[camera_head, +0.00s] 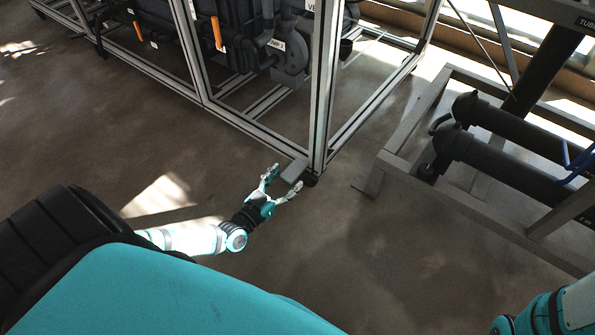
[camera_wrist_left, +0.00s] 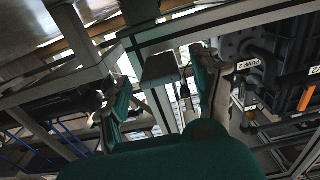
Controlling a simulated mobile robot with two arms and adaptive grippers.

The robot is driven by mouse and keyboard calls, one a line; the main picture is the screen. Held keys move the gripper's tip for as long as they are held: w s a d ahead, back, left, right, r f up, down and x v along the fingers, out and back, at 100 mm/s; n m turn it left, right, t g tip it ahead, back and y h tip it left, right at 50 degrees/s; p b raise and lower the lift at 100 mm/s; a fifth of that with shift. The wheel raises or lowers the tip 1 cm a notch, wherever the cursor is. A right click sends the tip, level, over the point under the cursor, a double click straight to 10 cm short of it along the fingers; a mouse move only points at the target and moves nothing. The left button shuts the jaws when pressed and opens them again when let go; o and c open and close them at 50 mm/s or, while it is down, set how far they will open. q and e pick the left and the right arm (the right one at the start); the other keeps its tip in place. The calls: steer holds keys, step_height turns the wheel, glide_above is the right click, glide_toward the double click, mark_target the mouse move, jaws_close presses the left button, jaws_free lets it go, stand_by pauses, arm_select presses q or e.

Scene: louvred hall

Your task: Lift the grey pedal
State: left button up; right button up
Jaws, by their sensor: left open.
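The grey pedal (camera_head: 294,170) is a small flat plate low at the foot of the metal frame's near corner post. It also shows in the left wrist view as a dark grey block (camera_wrist_left: 159,68) between my two fingers. My left gripper (camera_head: 285,179) is open, with its fingertips at the near edge of the pedal, one towards each side of it. I cannot tell whether a finger touches it. Part of my right arm shows at the lower right of the head view, but its gripper is out of the picture.
The aluminium frame (camera_head: 319,95) holds a pump (camera_head: 290,65) and pipes with orange handles (camera_head: 217,33). To the right, a low grey metal stand (camera_head: 465,207) carries dark tubes (camera_head: 500,158). The concrete floor (camera_head: 340,240) between them and in front is clear.

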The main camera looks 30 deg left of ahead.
mark_target(304, 161)
arm_select(q)
steer(key=w+b, duration=0.1)
steer(key=w, duration=0.1)
steer(key=w+b, duration=0.1)
steer(key=w, duration=0.1)
steer(key=shift+w+d+f, duration=0.15)
steer(key=shift+w, duration=0.15)
steer(key=shift+w+d, duration=0.1)
steer(key=shift+w, duration=0.55)
steer(key=shift+c, duration=0.5)
jaws_close()
